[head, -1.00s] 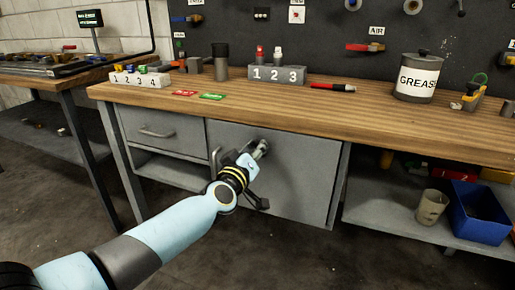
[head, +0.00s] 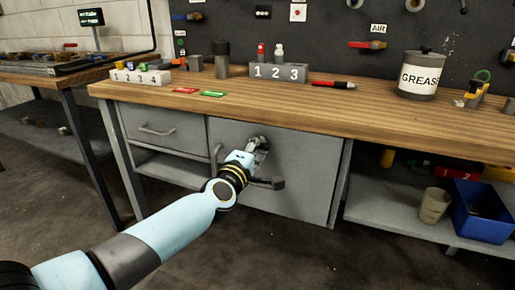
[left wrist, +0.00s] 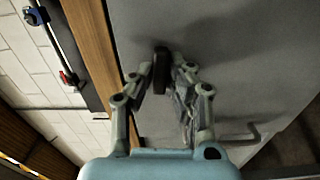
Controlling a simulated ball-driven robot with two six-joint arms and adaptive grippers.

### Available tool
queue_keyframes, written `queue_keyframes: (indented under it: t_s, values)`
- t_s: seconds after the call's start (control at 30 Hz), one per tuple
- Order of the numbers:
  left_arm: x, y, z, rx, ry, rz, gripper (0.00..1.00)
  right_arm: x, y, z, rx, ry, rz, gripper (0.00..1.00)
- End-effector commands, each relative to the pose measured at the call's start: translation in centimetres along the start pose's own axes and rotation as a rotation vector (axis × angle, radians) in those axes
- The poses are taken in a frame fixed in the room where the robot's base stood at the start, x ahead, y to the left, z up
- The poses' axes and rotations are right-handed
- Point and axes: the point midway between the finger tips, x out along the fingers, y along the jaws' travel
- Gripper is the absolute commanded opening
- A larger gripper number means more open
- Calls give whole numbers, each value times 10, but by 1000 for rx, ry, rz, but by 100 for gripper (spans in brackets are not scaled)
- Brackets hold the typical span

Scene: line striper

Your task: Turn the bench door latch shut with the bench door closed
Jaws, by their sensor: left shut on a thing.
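The grey bench door (head: 305,180) looks closed, flush with the bench front. Its latch (left wrist: 161,72) is a dark lever near the door's upper part; in the left wrist view it sits between the fingers. My left gripper (head: 260,145) reaches the latch and is shut on it, hiding most of it in the head view. In the left wrist view the gripper (left wrist: 164,82) has one finger on each side of the lever. The exact turn of the latch is hard to tell. My right gripper is not in view.
The door's bar handle (head: 216,158) is left of my gripper, beside a drawer (head: 160,122). The wooden bench top (head: 330,100) overhangs above and carries a grease can (head: 420,75) and a numbered block. An open shelf with a blue bin (head: 482,210) is at the right.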

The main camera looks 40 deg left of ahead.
Motion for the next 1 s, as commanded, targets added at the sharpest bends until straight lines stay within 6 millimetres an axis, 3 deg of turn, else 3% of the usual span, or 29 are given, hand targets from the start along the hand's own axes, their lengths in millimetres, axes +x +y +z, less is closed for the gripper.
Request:
queue_keyframes:
  t_s: [0.73,0.77,0.8,0.93,1.0]
  values:
    - [-1,-2,0,-91,0,-3,0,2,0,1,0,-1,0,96]
    - [-1,-2,0,-90,0,-3,15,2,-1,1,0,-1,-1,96]
    - [-1,-2,0,-90,0,-3,20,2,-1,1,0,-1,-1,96]
    - [0,-2,0,-90,0,-2,37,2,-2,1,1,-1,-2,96]
    - [0,-1,0,-90,0,-2,37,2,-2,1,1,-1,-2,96]
